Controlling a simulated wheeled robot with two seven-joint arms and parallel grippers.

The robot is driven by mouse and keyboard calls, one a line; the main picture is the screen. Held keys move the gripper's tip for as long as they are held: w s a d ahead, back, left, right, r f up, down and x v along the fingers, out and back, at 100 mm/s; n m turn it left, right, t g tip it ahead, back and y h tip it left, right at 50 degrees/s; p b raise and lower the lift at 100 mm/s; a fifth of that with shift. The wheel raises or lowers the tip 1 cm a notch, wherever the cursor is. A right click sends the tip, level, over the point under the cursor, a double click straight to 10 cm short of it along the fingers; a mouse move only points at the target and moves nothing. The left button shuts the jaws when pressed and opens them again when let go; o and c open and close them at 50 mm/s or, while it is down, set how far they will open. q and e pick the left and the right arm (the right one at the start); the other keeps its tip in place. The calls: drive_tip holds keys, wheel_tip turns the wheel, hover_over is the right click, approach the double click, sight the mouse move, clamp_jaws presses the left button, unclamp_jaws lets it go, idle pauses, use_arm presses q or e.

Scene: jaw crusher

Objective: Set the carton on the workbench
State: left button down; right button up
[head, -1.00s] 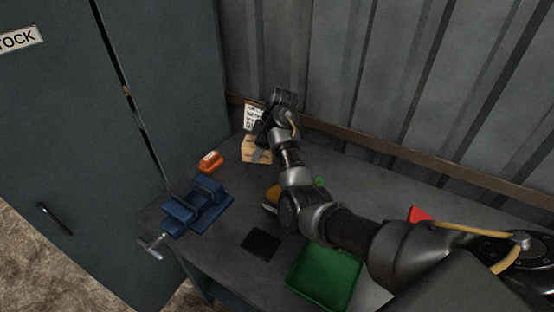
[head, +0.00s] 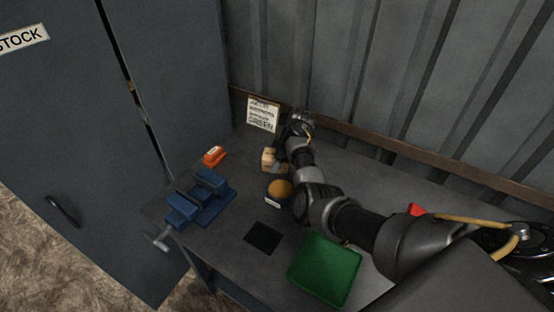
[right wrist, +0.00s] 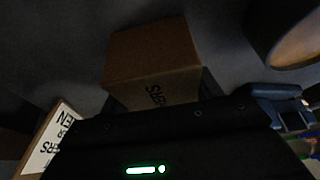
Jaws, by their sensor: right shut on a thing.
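The carton (head: 268,160) is a small tan cardboard box near the back left of the workbench (head: 225,232). In the right wrist view the carton (right wrist: 155,62) shows just beyond the gripper body, with dark printed letters on its near face. My right gripper (head: 280,158) is shut on the carton, and the dark fingers partly hide it. The carton is close to the bench top, but I cannot tell whether its underside touches. My left gripper is not in view.
A blue vise (head: 203,198) and an orange box (head: 214,155) stand to the left. A round yellow-topped item (head: 280,188), a black pad (head: 263,237) and a green tray (head: 325,268) lie nearer. A printed notice (head: 263,114) is behind the carton.

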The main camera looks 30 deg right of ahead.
drive_tip(key=o, duration=0.9)
drive_tip(key=shift+f, duration=0.1)
drive_tip(key=o, duration=0.5)
drive_tip(key=shift+c, duration=0.2)
drive_tip(key=shift+r, duration=0.25)
drive_tip(key=shift+s+d+r, duration=0.1)
drive_tip(key=shift+r, duration=0.2)
drive_tip(key=b+v, duration=0.1)
drive_tip(key=v, duration=1)
drive_tip(key=shift+r+b, duration=0.15)
drive_tip(key=shift+b, duration=0.15)
